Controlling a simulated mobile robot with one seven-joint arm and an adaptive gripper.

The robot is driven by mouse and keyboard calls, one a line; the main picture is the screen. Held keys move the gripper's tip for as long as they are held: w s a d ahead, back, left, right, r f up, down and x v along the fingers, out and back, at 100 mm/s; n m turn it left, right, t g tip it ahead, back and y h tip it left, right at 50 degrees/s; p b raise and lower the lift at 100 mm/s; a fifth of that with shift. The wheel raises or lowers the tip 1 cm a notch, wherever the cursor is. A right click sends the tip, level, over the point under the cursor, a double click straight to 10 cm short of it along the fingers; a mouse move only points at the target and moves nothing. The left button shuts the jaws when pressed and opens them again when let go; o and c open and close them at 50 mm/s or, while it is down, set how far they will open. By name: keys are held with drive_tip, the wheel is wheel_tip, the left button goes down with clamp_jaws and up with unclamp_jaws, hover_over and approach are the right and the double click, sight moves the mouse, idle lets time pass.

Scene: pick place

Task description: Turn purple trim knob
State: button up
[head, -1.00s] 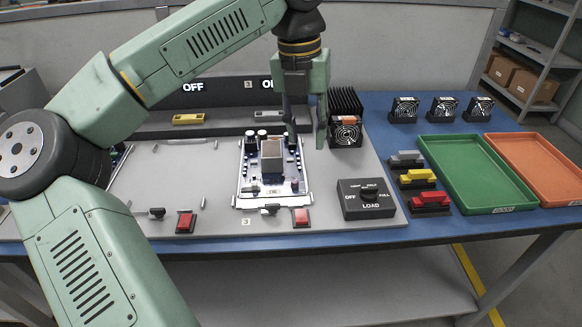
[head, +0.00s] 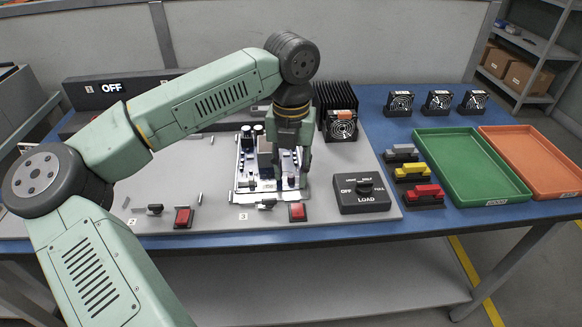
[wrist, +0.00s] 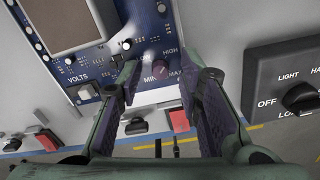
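The purple trim knob (wrist: 160,68) is a small round knob on the dark blue circuit board (wrist: 97,57), among the labels MIN, HIGH and MAX. In the wrist view it lies between the tips of my gripper (wrist: 160,78), whose two fingers are open with clear space on both sides. I cannot tell whether the tips are level with the knob. In the head view my gripper (head: 292,167) points down over the right part of the board (head: 246,172) and hides some of it.
A black LOAD selector box (head: 361,195) stands right of the board. Red buttons (head: 297,211) and a small black latch (head: 266,204) lie along its front edge. A fan (head: 341,126) and black heatsink stand behind. Green (head: 492,201) and orange trays are far right.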

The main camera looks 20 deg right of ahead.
clamp_jaws()
idle(0.4)
